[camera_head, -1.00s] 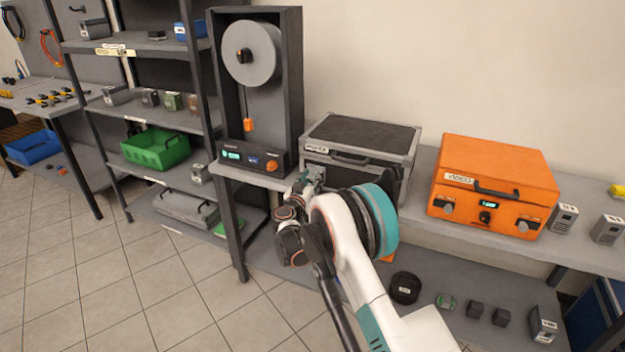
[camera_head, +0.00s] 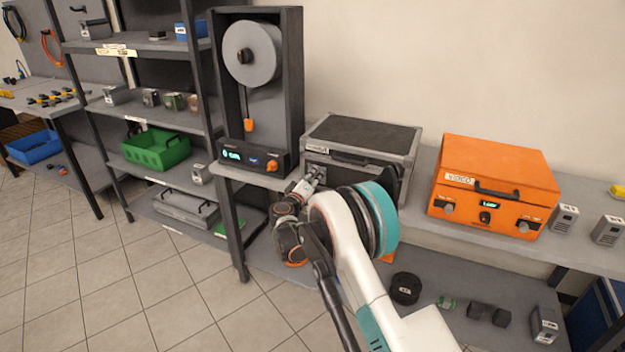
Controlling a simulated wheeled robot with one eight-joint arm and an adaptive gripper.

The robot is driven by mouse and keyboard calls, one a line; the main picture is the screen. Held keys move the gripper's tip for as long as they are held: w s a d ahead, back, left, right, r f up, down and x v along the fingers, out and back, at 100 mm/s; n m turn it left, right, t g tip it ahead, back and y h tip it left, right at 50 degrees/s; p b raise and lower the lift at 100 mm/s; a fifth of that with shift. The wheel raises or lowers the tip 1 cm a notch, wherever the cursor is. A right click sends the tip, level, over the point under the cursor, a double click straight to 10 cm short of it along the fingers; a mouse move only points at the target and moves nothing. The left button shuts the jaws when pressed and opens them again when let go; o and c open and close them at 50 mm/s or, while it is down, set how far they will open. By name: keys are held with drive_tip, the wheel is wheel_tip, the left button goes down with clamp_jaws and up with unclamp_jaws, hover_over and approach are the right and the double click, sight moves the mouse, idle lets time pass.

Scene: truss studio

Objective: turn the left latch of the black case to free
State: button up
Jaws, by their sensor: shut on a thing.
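The black case (camera_head: 362,134) with grey edges stands closed on the bench, a dark handle on its front. My gripper (camera_head: 314,177) is at the left part of the case's front face, where the left latch sits. It is small in the picture and is shut on the left latch, which the fingers mostly hide, so its angle cannot be told. My arm hides the lower right part of the case's front, and the right latch cannot be made out.
An orange case (camera_head: 494,188) stands to the right on the bench. A dark cabinet with a grey reel (camera_head: 252,54) stands close on the left. Shelves with a green crate (camera_head: 155,149) are further left. A black round item (camera_head: 405,288) lies on the lower shelf.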

drive_tip(key=shift+a+f+n+h, duration=0.1)
drive_tip(key=shift+n+h, duration=0.1)
drive_tip(key=shift+n, duration=1.95)
drive_tip(key=shift+a+f+n+h, duration=0.1)
drive_tip(key=shift+n+h, duration=0.1)
drive_tip(key=shift+n, duration=1.95)
drive_tip(key=o, duration=1)
drive_tip(key=shift+o, duration=0.2)
drive_tip(key=v, duration=1.2)
drive_tip(key=shift+r, duration=0.3)
